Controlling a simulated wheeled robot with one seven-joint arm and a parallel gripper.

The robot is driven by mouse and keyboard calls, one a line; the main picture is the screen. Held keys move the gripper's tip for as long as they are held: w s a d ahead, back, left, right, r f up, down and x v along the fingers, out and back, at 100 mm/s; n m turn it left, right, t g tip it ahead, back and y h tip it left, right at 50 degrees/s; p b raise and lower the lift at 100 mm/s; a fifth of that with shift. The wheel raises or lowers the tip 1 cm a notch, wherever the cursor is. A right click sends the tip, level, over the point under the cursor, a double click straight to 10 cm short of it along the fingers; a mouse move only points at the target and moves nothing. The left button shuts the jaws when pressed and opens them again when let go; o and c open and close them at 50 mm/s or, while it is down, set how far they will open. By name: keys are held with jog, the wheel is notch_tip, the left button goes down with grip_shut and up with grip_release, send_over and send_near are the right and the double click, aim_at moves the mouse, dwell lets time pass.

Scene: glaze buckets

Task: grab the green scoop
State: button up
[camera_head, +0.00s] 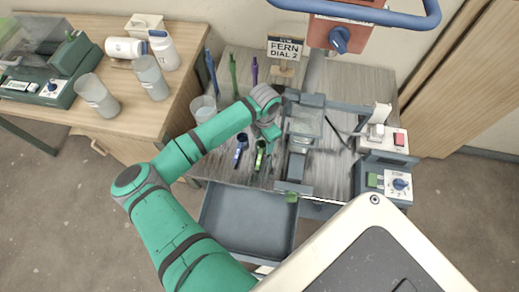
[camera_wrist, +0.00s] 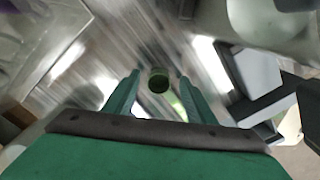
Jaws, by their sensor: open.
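A green scoop (camera_head: 260,154) lies on the grey wooden worktop, just in front of my gripper (camera_head: 268,131) in the head view. In the wrist view the green scoop (camera_wrist: 159,82) shows between and beyond the two fingertips (camera_wrist: 157,75), with a dark round hollow facing the camera. The fingers are open and apart on either side of it. I cannot tell whether either finger touches it. Part of the scoop is hidden by my gripper.
A blue scoop (camera_head: 241,147) lies close to the left of the green one. Blue, green and purple upright tools (camera_head: 233,72) stand behind. A grey stand (camera_head: 303,140) rises close on the right. An open drawer (camera_head: 245,222) lies below the front edge.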

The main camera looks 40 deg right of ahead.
jog(key=shift+f, duration=0.15)
jog(key=c, duration=1.2)
jog(key=shift+o, duration=0.2)
